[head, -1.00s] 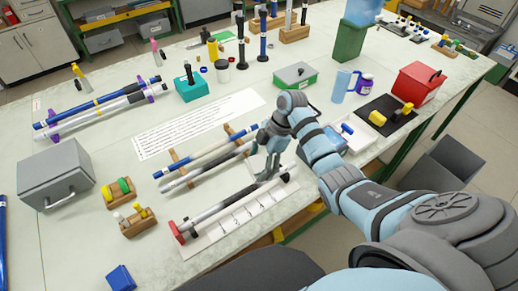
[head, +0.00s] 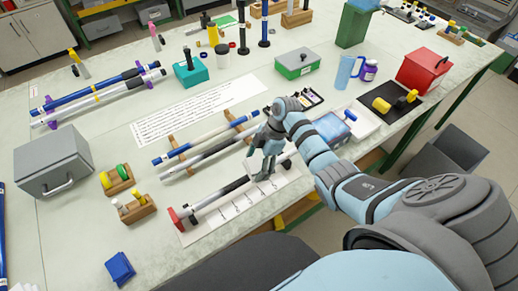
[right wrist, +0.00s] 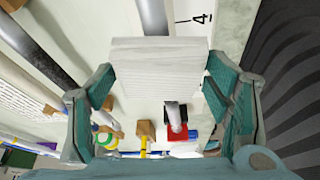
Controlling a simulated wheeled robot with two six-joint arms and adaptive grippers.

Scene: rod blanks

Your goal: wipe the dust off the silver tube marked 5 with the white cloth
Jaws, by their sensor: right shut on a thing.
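A silver and dark tube (head: 212,199) lies along a white numbered strip (head: 232,209) at the near side of the table, its left end at a red block (head: 174,217). I cannot read a 5 on the tube; the strip shows a 4 in the right wrist view. My right gripper (head: 262,170) is over the tube's right half, shut on the white cloth (right wrist: 160,65). In the right wrist view, the folded cloth sits between the fingers and covers part of the tube (right wrist: 153,17). I cannot tell if it presses on it. My left gripper is out of view.
Two more rods (head: 205,139) rest on wooden supports just behind. A grey box (head: 52,162) and wooden holders (head: 117,179) stand left. A shallow tray (head: 365,121) and a red box (head: 425,70) lie right. The table's front edge is near my right arm.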

